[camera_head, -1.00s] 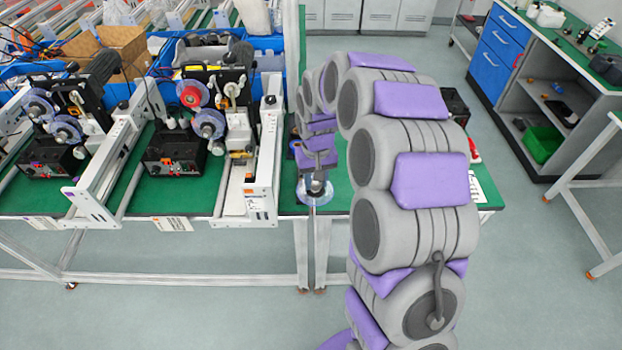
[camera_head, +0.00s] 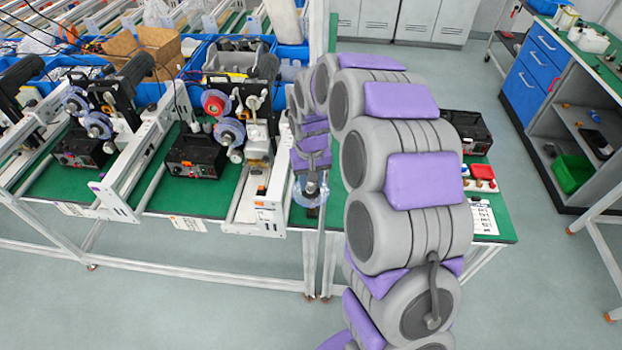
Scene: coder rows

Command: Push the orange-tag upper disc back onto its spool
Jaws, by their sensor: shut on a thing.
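My gripper (camera_head: 311,188) hangs low over the front edge of the green bench, right of the coders. It is shut on a clear, pale disc (camera_head: 311,199), partly hidden by the gripper. Left of it, a white rail with an orange tag (camera_head: 262,190) stands beside a coder. That coder has a red spool (camera_head: 215,102) at the upper place and a pale disc (camera_head: 229,132) on the lower one. The gripper and its disc are apart from this coder.
A second coder, with an upper disc (camera_head: 75,101) and a lower disc (camera_head: 97,125), stands further left. Black control boxes (camera_head: 196,156) sit before the coders. Blue bins and a cardboard box (camera_head: 150,48) are behind. The floor in front is clear.

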